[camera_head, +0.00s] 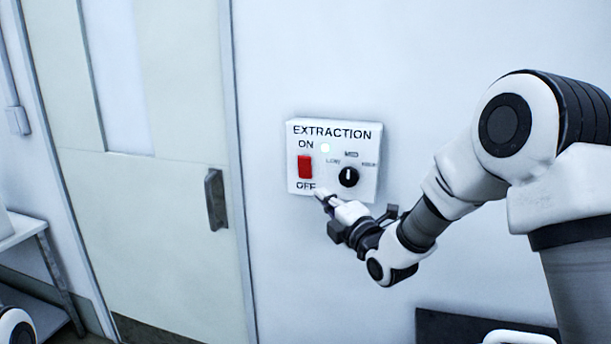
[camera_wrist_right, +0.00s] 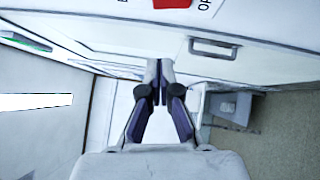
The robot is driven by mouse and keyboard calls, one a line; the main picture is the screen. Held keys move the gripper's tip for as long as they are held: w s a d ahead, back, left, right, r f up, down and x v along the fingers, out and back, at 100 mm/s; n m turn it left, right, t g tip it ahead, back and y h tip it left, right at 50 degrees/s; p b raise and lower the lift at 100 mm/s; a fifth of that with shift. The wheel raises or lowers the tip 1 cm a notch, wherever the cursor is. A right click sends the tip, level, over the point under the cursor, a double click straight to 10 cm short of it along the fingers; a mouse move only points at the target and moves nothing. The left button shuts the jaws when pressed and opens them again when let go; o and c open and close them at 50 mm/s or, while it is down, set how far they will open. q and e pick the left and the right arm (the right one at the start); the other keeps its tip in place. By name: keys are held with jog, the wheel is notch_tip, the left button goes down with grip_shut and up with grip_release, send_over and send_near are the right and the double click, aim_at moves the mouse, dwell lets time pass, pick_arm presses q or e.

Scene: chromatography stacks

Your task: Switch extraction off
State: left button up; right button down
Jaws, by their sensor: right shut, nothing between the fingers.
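The white EXTRACTION panel (camera_head: 333,133) is on the wall in the head view. Its red rocker switch (camera_head: 305,167) sits on the left side, between the ON label above and the OFF label below. Which way the rocker is pressed I cannot tell. My right gripper (camera_head: 322,194) is shut and empty, its fingertips just below and right of the switch, beside the OFF label. Whether they touch the panel is unclear. In the right wrist view the shut fingers (camera_wrist_right: 160,66) point forward and the red switch (camera_wrist_right: 172,3) is cut by the top edge. My left gripper is out of view.
A pale round indicator (camera_head: 325,148) and a black knob (camera_head: 348,177) are on the same panel, the knob close to my right gripper. A door (camera_head: 150,190) with a dark handle (camera_head: 216,199) stands to the left. A bench (camera_head: 20,232) is at far left.

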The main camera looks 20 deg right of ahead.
jog(key=p, duration=0.5)
send_near(300, 160)
jog(key=w+a, duration=0.3)
jog(key=a, duration=0.1)
jog(key=w+d, duration=0.1)
jog(key=w+d+r+p, duration=0.1)
jog(key=shift+w+d, duration=0.2)
jog(key=shift+w, duration=0.1)
jog(key=shift+w+d+f, duration=0.1)
jog(key=shift+w+d, duration=0.05)
jog(key=shift+w, duration=0.1)
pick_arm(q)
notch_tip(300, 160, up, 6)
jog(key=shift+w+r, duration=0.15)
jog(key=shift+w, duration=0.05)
